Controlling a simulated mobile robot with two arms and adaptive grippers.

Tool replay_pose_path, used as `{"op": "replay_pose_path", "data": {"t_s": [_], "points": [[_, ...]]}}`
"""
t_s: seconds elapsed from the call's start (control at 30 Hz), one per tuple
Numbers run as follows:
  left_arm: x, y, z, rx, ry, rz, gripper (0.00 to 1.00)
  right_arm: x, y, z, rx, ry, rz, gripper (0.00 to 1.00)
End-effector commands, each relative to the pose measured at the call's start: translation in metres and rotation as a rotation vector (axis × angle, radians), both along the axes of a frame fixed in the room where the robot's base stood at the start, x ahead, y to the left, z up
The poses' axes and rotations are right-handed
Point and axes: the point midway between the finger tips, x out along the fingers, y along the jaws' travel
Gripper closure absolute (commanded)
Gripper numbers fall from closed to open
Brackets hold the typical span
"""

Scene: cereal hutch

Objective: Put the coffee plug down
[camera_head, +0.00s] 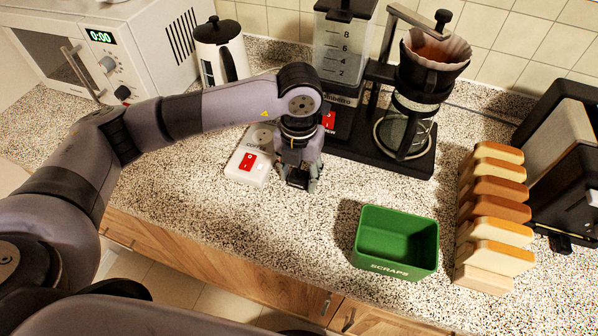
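My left gripper (297,182) points down over the counter, just right of a white outlet box (248,172) with a red switch (247,161) and partly covered lettering. Its fingertips are apart, low and close to the counter top. A small dark block shows between them; it may be the coffee plug, but I cannot tell it from the gripper's own parts. Whether the fingers press on it is unclear. No cord is clearly visible. My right gripper is out of view.
A green scraps bin (393,270) sits front right, with bread slices in a rack (487,280) and a toaster (570,150) beyond. A white canister (221,55) and microwave (110,50) stand at the back left. The counter in front of the gripper is clear.

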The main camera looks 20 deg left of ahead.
Motion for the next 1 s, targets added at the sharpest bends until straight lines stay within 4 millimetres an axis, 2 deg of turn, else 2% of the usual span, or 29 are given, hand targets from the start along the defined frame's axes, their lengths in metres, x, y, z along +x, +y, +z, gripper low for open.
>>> {"op": "replay_pose_path", "data": {"t_s": [0.1,0.37,0.6,0.63,1.0], "points": [[0.0,0.0,0.0,0.0,0.0,0.0,0.47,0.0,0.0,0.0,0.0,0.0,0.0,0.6],[0.0,0.0,0.001,0.0,0.0,0.0,0.47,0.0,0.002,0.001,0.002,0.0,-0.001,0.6],[0.0,0.0,0.02,0.0,0.0,0.0,0.47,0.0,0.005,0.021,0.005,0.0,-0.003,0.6],[0.001,-0.001,0.022,-0.001,-0.005,0.0,0.47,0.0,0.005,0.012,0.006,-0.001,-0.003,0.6],[0.001,-0.001,0.104,-0.001,-0.005,-0.001,0.47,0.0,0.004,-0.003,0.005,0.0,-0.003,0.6]]}}
